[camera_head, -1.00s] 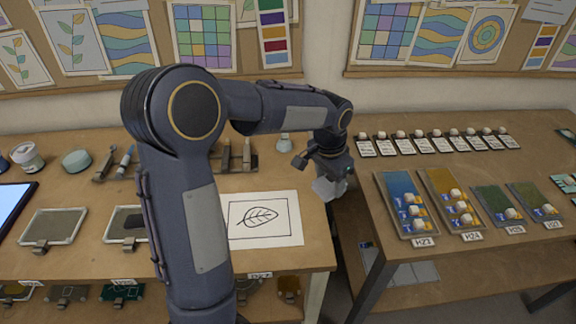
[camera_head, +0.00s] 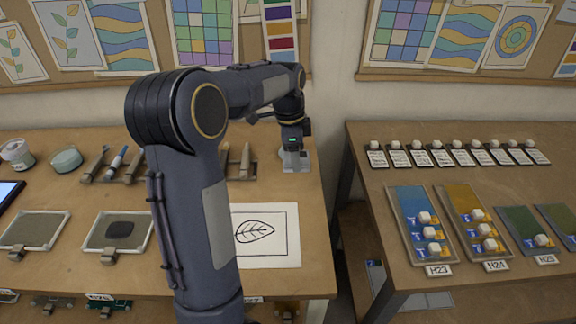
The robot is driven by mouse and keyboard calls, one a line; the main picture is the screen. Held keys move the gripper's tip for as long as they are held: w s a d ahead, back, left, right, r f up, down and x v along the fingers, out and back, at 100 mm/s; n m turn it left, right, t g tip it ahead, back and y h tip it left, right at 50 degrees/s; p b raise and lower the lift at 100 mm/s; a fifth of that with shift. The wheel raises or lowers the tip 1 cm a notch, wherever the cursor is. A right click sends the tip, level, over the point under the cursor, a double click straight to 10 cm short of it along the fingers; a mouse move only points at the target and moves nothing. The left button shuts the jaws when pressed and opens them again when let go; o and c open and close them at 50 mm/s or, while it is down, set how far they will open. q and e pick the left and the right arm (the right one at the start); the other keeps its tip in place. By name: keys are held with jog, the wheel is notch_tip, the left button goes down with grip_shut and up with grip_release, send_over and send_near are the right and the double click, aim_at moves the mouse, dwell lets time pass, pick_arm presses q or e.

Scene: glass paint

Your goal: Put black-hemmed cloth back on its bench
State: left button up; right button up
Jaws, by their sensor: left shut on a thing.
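My left gripper (camera_head: 293,150) is at the back right corner of the left bench (camera_head: 315,235), pointing down. It is shut on a small pale grey thing (camera_head: 300,163), low over or touching the bench top. The jaws partly hide this thing; it may be the cloth, but I cannot make out a black hem. No other cloth with a black hem is plain to see. My right gripper is not in view.
A leaf drawing (camera_head: 282,220), glass plates (camera_head: 32,231), jars (camera_head: 66,159) and upright tools in a rack share the left bench. My left arm crosses it. The right bench (camera_head: 400,275), across a gap, holds coloured panels (camera_head: 408,210) and a row of small cards.

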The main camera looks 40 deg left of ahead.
aim_at(288, 178)
pick_arm(q)
jog(key=shift+a+f, duration=0.9)
jog(key=shift+f, duration=0.15)
jog(key=shift+s+a+f, duration=0.1)
jog(key=shift+a+f, duration=0.05)
jog(key=shift+f, duration=0.8)
jog(key=shift+a+f, duration=0.1)
jog(key=shift+f, duration=0.8)
jog(key=shift+f, duration=0.2)
jog(key=o, duration=0.9)
